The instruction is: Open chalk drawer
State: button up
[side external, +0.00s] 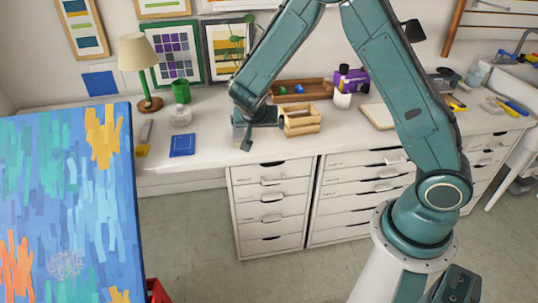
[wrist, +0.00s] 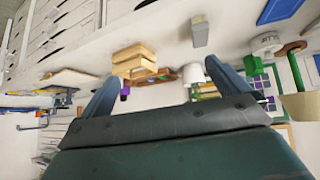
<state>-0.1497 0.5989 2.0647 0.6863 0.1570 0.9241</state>
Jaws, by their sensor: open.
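White drawers are stacked under the white counter in a left cabinet (side external: 270,228) and a right cabinet (side external: 345,217). All the fronts that I can see look closed. I cannot read any label, so I cannot tell which is the chalk drawer. My gripper (side external: 246,143) is just above the counter's front edge, over the left cabinet, and touches no drawer handle. In the wrist view my gripper (wrist: 162,72) has its two blue fingers spread wide with nothing between them. That view is tilted, and drawer fronts (wrist: 66,30) show at its upper left.
A wooden crate (side external: 300,121) stands right beside my gripper on the counter. A large painted canvas (side external: 70,200) fills the left foreground. The floor before the drawers is clear.

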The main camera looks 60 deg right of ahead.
aim_at(273, 195)
notch_tip(273, 195, down, 11)
jog(key=w+d+h, duration=0.1)
jog(key=w+h, duration=0.1)
jog(key=s+f+n+t, duration=0.1)
jog(key=s+f+t, duration=0.2)
jog(key=f, duration=1)
jog(key=s+f+n+t, duration=0.1)
jog(key=s+f, duration=0.5)
jog(key=f, duration=0.7)
jog(key=shift+s+d+f+t, duration=0.15)
jog(key=shift+d+f+t, duration=0.2)
jog(key=shift+t, duration=0.55)
jog(key=shift+d+r, duration=0.1)
jog(key=shift+d, duration=0.05)
jog(key=shift+x, duration=6.85)
